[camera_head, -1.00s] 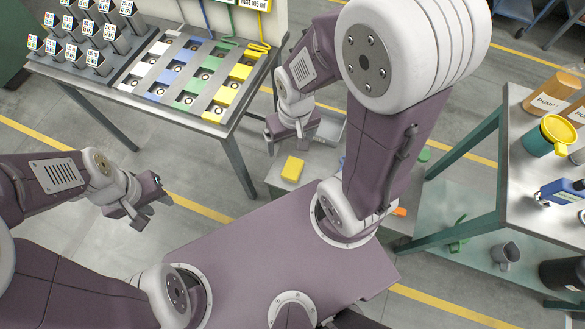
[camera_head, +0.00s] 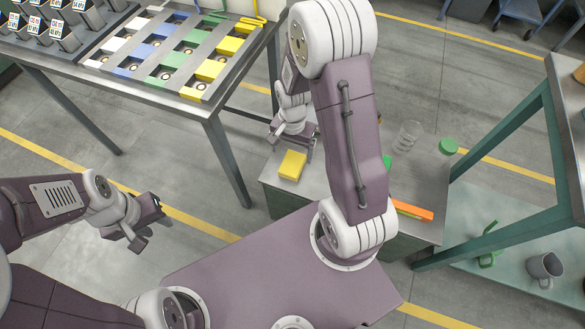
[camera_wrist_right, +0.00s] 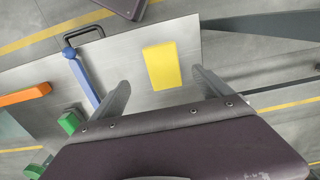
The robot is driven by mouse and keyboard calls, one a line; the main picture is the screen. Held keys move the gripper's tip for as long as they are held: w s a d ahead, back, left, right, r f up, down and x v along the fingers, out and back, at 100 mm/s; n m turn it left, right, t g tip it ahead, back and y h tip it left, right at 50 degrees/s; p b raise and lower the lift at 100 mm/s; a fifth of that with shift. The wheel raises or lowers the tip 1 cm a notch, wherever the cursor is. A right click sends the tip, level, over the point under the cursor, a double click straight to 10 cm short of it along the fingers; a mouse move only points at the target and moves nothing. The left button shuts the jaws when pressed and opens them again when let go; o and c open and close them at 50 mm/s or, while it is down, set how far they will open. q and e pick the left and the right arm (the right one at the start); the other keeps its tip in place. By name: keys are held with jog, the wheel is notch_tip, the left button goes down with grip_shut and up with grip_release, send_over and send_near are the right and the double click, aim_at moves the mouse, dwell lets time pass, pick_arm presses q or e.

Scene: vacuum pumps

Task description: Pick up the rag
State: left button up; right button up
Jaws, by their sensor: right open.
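A yellow, flat, rectangular piece (camera_head: 291,165) lies on a low grey cart top; it may be the folded rag, as no other cloth shows. It also shows in the right wrist view (camera_wrist_right: 161,66), ahead of and between the fingers. My right gripper (camera_head: 291,142) is open and empty, above and just behind the yellow piece in the head view. In the wrist view the fingers (camera_wrist_right: 160,82) stand apart on either side of its near end, and I see no contact. My left gripper (camera_head: 148,224) is open and empty over the floor at the left.
The cart top (camera_wrist_right: 220,50) also holds a blue tool (camera_wrist_right: 82,76), an orange bar (camera_head: 412,210), a clear jar (camera_head: 408,136) and green pieces. A table with coloured blocks (camera_head: 170,55) stands behind left. A green-legged bench (camera_head: 535,115) stands at the right.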

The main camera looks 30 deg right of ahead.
aim_at(291, 167)
notch_tip(291, 167, down, 3)
jog(key=shift+f+b, duration=0.1)
jog(key=shift+b, duration=0.6)
jog(key=shift+f, duration=0.3)
jog(key=f+b, duration=0.1)
jog(key=f, duration=0.2)
jog(key=f+b, duration=0.1)
jog(key=f, duration=0.1)
jog(key=shift+a+b, duration=0.35)
jog(key=shift+c, duration=0.9)
jog(key=c, duration=1.4)
jog(key=r+p, duration=0.1)
jog(key=r, duration=0.2)
jog(key=r+p, duration=0.1)
jog(key=r, duration=0.1)
jog(key=shift+s+d+p, duration=0.2)
jog(key=shift+s+p, duration=0.15)
jog(key=s+d+r+b, duration=0.2)
jog(key=s+d+r, duration=0.3)
jog(key=s, duration=0.4)
jog(key=shift+s+r, duration=0.3)
jog(key=shift+r, duration=0.25)
